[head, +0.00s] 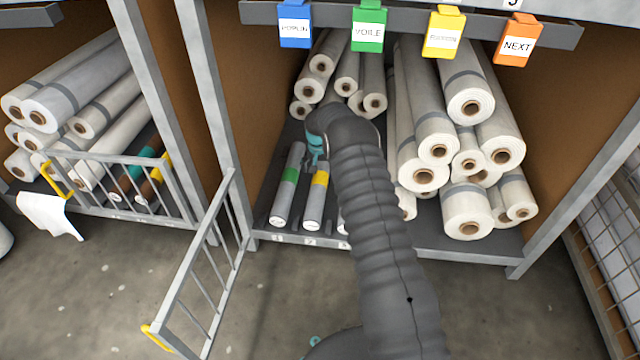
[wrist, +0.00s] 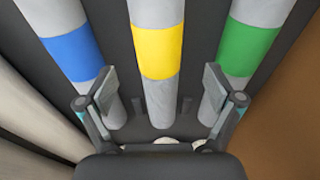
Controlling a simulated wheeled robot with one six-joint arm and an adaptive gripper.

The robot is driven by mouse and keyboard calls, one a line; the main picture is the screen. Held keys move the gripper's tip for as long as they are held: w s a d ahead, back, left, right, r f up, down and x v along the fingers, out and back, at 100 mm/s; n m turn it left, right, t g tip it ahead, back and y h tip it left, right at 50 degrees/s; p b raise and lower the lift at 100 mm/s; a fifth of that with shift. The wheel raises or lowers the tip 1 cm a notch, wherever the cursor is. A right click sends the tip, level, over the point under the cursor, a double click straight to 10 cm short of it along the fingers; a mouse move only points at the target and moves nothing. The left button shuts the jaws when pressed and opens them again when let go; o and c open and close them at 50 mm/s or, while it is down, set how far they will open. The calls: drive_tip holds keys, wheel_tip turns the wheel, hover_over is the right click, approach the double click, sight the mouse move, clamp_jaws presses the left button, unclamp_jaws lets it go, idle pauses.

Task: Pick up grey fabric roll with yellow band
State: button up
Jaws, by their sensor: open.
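The grey fabric roll with the yellow band (head: 317,197) lies on the shelf floor, its end towards the front edge. In the wrist view the same roll (wrist: 158,98) runs between the two fingers of my gripper (wrist: 160,108). The gripper is open, with one finger on each side of this roll and no visible grip on it. In the head view my gripper (head: 313,158) is at the far part of the roll, partly hidden by my arm. Whether the fingers touch anything cannot be told.
A grey roll with a green band (head: 286,187) lies left of the yellow-banded one; a blue-banded roll (wrist: 75,55) lies on its other side. White rolls (head: 440,150) are stacked right. An open barred gate (head: 195,270) stands at front left. Coloured tags (head: 368,25) hang above.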

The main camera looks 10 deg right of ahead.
sight(319, 177)
drive_tip(key=shift+w+d+f, duration=0.1)
drive_tip(key=shift+f, duration=1.6)
drive_tip(key=shift+w+d+f, duration=0.1)
drive_tip(key=shift+f, duration=1.6)
drive_tip(key=shift+r, duration=0.1)
drive_tip(key=c, duration=1.6)
wheel_tip(319, 177, up, 4)
drive_tip(key=shift+r, duration=0.25)
drive_tip(key=s+d+r, duration=0.2)
drive_tip(key=d, duration=0.1)
drive_tip(key=s+d+r, duration=0.2)
drive_tip(key=d, duration=0.1)
drive_tip(key=s+d+r, duration=0.2)
drive_tip(key=s+d, duration=0.1)
drive_tip(key=shift+d+r, duration=0.1)
drive_tip(key=shift+r, duration=0.1)
drive_tip(key=shift+w, duration=0.1)
